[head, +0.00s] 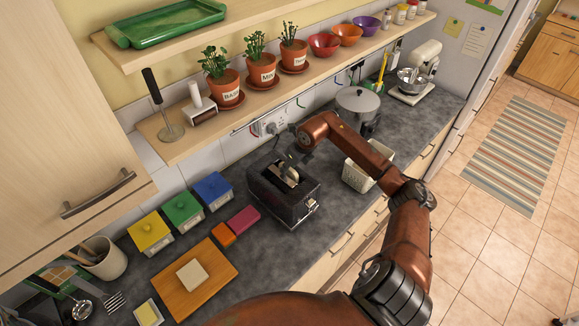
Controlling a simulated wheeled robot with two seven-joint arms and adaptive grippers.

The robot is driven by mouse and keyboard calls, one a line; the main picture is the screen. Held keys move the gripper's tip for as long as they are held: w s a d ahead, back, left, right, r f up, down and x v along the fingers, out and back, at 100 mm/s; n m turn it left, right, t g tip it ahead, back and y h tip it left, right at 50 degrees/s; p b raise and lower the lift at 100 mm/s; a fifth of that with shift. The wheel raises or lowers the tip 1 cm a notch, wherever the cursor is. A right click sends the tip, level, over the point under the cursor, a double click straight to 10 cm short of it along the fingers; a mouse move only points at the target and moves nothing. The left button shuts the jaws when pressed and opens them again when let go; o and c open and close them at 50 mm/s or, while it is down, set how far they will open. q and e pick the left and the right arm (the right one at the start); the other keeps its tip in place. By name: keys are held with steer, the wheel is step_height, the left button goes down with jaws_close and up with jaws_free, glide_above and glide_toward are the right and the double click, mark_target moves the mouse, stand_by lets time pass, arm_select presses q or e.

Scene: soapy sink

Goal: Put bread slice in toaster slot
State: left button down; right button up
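A pale square bread slice (192,275) lies flat on the wooden cutting board (222,263) at the lower left. The dark toaster (296,213) stands on the counter in the middle, slots facing up. A pale, slice-like piece (289,175) stands partly out of its top; it is small and I cannot tell for sure that it is bread. My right gripper (290,158) is just above and behind this piece, at the toaster's far side. Its fingers are dark and small, so I cannot tell whether they are open or touch the piece. My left gripper is not in view.
Yellow, green and blue canisters (213,190) stand left of the toaster. A white basket (357,177) and a metal pot (357,103) are to its right. A shelf with potted herbs (224,88) runs above the counter behind. A butter dish (148,312) sits at lower left.

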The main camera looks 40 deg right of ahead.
steer(key=shift+s+d+r, duration=0.1)
steer(key=shift+s+r, duration=0.1)
steer(key=shift+r, duration=0.3)
steer(key=b+v, duration=0.3)
steer(key=v, duration=0.8)
stand_by(0.5)
